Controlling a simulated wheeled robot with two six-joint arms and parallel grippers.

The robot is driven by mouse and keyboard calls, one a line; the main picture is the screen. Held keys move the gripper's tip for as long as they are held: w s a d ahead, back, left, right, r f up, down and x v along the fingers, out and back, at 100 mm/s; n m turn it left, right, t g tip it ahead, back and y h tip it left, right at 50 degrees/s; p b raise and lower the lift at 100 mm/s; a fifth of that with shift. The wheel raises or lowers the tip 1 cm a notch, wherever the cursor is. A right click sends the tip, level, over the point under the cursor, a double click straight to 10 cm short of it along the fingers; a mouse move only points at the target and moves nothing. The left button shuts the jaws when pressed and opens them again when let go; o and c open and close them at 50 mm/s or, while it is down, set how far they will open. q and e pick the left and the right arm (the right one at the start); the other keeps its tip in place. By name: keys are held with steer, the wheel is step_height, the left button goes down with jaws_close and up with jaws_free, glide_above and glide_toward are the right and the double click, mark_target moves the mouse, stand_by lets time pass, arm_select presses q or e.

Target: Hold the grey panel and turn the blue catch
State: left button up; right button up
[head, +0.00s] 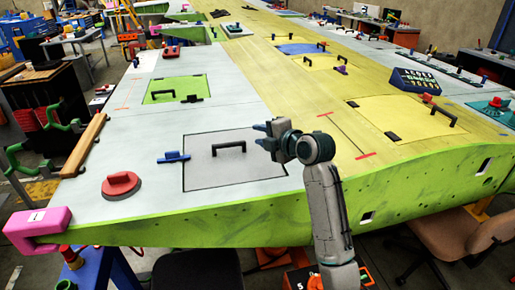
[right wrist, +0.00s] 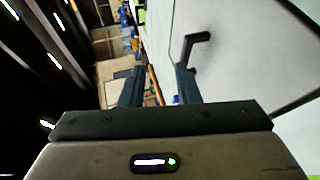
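The grey panel (head: 235,172) lies in the wing's near white skin, with a dark outline and a black bar handle (head: 229,147) on top. The blue catch (head: 174,157) sits just left of the panel's left edge. My right gripper (head: 261,135) is right of the handle, over the panel's right side, fingers pointing left. In the right wrist view its fingers (right wrist: 160,85) are apart with nothing between them. The black handle (right wrist: 198,40) shows there beyond the right finger, apparently apart from it. My left gripper is not in view.
A red round knob (head: 122,185) and a pink clamp (head: 38,228) are at the wing's near left corner. A green panel (head: 175,89) lies behind. A yellow panel (head: 400,118) and dark blue box (head: 415,80) are at right.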

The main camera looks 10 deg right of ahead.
mark_target(231, 145)
steer(key=shift+s+a+f+n+g+y, duration=0.15)
steer(key=shift+s+a+f+g+y, duration=0.15)
steer(key=shift+s+a+f, duration=0.25)
steer(key=shift+s+a+f+n+g+y, duration=0.25)
steer(key=shift+s+f, duration=0.2)
steer(key=shift+f, duration=0.25)
steer(key=shift+a+f+g, duration=0.15)
steer(key=shift+f+g, duration=0.05)
steer(key=shift+g, duration=0.05)
steer(key=x, duration=1.1)
steer(key=shift+w+a+f, duration=0.1)
steer(key=shift+w, duration=0.2)
jaws_close()
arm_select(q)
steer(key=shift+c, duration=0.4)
